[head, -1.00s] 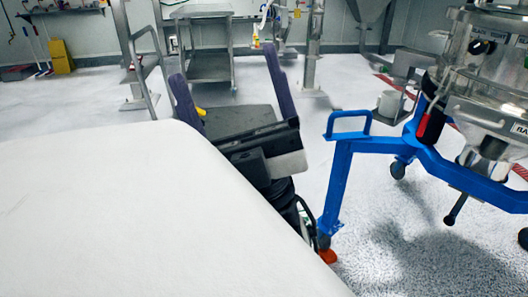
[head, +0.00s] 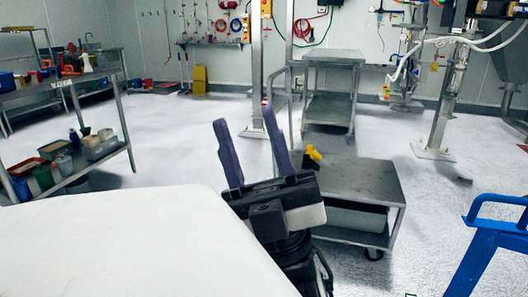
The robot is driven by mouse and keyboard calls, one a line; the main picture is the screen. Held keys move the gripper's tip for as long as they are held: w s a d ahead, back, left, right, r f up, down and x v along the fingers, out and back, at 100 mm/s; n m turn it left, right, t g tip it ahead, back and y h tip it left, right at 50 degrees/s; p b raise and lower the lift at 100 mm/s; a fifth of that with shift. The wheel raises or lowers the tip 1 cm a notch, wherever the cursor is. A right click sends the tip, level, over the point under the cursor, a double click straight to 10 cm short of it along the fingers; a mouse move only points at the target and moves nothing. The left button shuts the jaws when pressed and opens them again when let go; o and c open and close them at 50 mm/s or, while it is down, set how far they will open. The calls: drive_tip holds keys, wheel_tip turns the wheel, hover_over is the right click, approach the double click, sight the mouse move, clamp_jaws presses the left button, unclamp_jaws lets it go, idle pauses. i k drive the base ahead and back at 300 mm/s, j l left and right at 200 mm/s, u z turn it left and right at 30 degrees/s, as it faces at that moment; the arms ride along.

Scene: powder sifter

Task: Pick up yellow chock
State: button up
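A small yellow object (head: 313,153), which looks like the chock, sits on top of a low grey metal cart (head: 362,180), near its back left corner. It is too small to make out its full shape. My gripper (head: 244,116) has two purple fingers spread apart, with nothing visible between them. In the picture the gripper is just left of the yellow object, and its right finger is close to it. The picture does not show clearly how far apart they are in depth.
A white surface (head: 120,235) fills the lower left. A shelf with bins (head: 75,85) stands at the left. Another metal cart (head: 332,60) is behind, with a metal post (head: 443,100) to its right. A blue frame (head: 480,240) is at the right edge. The floor at centre left is clear.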

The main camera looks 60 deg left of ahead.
sight(315, 154)
drive_tip(key=u, duration=1.55)
drive_tip(key=z, duration=1.95)
drive_tip(key=u, duration=1.95)
drive_tip(key=i, duration=0.1)
